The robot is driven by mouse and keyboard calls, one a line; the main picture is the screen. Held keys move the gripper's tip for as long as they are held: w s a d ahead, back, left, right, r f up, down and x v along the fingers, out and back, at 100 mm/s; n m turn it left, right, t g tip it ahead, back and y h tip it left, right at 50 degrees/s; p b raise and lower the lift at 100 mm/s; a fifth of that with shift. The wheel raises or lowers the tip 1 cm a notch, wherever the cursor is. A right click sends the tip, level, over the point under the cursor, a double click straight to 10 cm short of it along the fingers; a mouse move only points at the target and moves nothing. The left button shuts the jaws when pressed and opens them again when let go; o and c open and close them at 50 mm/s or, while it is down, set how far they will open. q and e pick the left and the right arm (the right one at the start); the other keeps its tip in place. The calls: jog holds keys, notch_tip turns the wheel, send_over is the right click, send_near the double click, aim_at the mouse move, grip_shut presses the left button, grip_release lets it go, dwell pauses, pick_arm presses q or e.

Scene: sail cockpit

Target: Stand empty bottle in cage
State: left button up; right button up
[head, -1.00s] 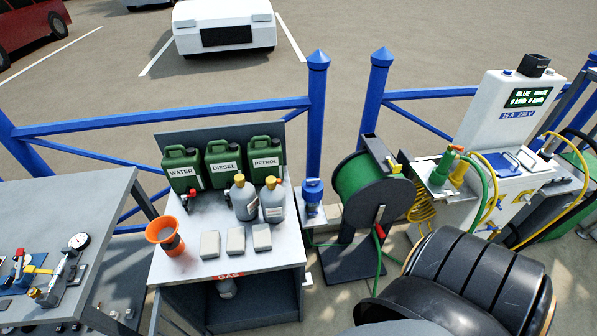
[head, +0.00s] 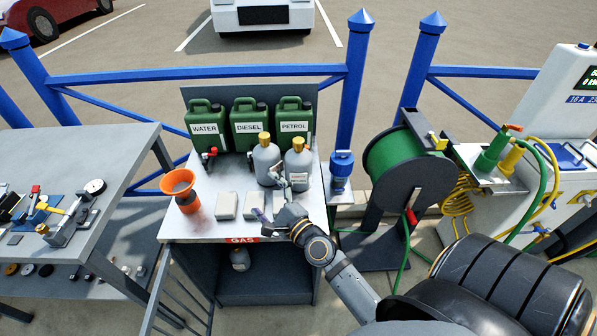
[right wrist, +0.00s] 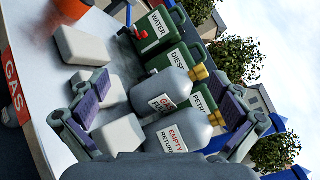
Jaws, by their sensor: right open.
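The empty bottle (head: 298,166) is grey with a yellow cap and stands upright on the grey counter, right of a similar grey bottle. In the right wrist view its label reads EMPTY RETURN (right wrist: 178,138). My right gripper (head: 280,198) is open and empty in front of the bottles. In the right wrist view both bottles show between its spread fingers (right wrist: 167,92), with no clear contact. The cage looks to be the compartment (head: 265,286) below the GAS sign, with a barred door swung open at left (head: 182,285). My left gripper is not in view.
The similar bottle (head: 266,158) stands close beside the empty one. Green WATER, DIESEL and PETROL cans (head: 249,125) line the back. An orange funnel (head: 181,188) and several pale blocks (head: 227,205) are on the counter. A green hose reel (head: 400,165) stands to the right.

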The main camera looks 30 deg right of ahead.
aim_at(300, 168)
jog(key=d+f+m+h, duration=0.1)
jog(key=d+m+h, duration=0.2)
jog(key=m, duration=0.3)
jog(key=d+f+m+g+h, duration=0.1)
jog(key=d+m+h, duration=0.2)
jog(key=d+m, duration=0.2)
jog(key=d+m+h, duration=0.4)
jog(key=m, duration=0.2)
jog(key=shift+s+f+m+g, duration=0.1)
jog(key=shift+f+m+g, duration=0.2)
jog(key=shift+f+m, duration=0.1)
jog(key=shift+w+d+r, duration=0.1)
jog(key=shift+w+d, duration=0.05)
jog(key=shift+w, duration=0.05)
jog(key=x, duration=0.4)
jog(key=shift+w+p, duration=0.1)
jog(key=shift+p, duration=0.3)
jog(key=shift+w+d, duration=0.25)
jog(key=shift+w, duration=0.1)
jog(key=shift+w+d+r, duration=0.1)
jog(key=shift+w, duration=0.05)
jog(key=p+x, duration=0.1)
jog(key=x, duration=0.3)
jog(key=shift+d+r, duration=0.15)
jog(key=shift+w+d, duration=0.15)
jog(key=shift+w, duration=0.1)
jog(key=shift+s, duration=0.1)
jog(key=shift+c, duration=0.4)
jog(key=c, duration=1.4)
jog(key=shift+c, duration=1.1)
